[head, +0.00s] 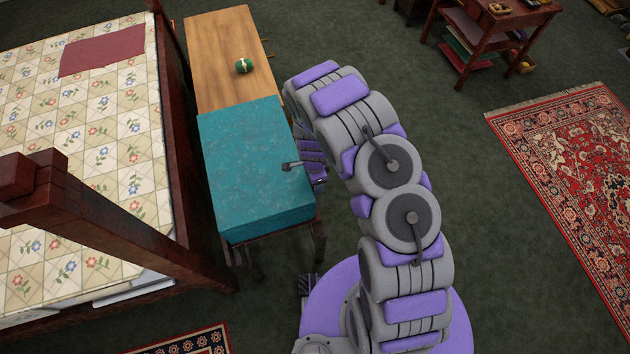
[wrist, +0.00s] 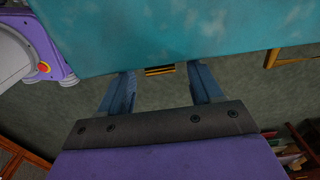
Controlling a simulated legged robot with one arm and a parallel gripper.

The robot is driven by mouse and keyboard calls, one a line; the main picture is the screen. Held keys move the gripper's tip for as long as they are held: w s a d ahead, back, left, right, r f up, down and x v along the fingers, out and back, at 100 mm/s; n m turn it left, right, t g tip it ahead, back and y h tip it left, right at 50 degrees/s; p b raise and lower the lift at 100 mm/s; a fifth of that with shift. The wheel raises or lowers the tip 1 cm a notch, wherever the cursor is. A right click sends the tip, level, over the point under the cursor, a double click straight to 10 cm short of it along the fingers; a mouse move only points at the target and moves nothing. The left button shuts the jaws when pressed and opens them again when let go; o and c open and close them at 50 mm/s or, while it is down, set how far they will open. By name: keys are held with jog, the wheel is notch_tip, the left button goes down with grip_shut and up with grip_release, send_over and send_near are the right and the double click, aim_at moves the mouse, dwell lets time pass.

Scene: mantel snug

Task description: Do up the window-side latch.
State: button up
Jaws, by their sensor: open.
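A teal box (head: 250,165) sits at the near end of a long wooden top beside the bed. Its teal surface (wrist: 190,30) fills the top of the wrist view. My gripper (wrist: 161,72) is open, its two blue-grey fingers reaching to the edge of the box. A small gold-and-black striped fitting (wrist: 160,70) shows at that edge between the fingertips, apparently ungripped. To its right, a thin brass loop (wrist: 292,58) juts out from the same edge. Which fitting is on the window side I cannot tell, as no window shows. In the head view my arm partly hides the gripper.
The wooden top (head: 225,50) holds a round green object (head: 243,66). A bed (head: 80,150) with a dark wooden frame stands close on the left. A patterned red rug (head: 575,165) and a small table (head: 490,22) are on the right. Green carpet between them is clear.

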notch_tip(320, 180, up, 15)
jog(key=p, duration=0.2)
jog(key=shift+f+p, duration=0.2)
jog(key=shift+p, duration=0.1)
jog(key=shift+w, duration=0.1)
jog(key=s+d+r+n, duration=0.2)
jog(key=s+r, duration=0.1)
jog(key=r, duration=0.5)
jog(key=s+d+r+n, duration=0.2)
jog(key=s+d+r, duration=0.15)
jog(key=r, duration=0.35)
jog(key=s+d+r+n, duration=0.2)
jog(key=s+r+n, duration=0.15)
jog(key=r, duration=0.45)
jog(key=s+d+r+n+g, duration=0.1)
jog(key=s+r, duration=0.4)
jog(key=s, duration=0.5)
jog(key=s+d+r+n, duration=0.3)
jog(key=s+r+n, duration=0.2)
jog(key=s, duration=0.6)
jog(key=shift+s+d+r+n+g, duration=0.2)
jog(key=shift+s+r+n+g, duration=0.15)
jog(key=shift+n, duration=0.3)
jog(key=shift+w, duration=0.1)
jog(key=shift+c, duration=0.5)
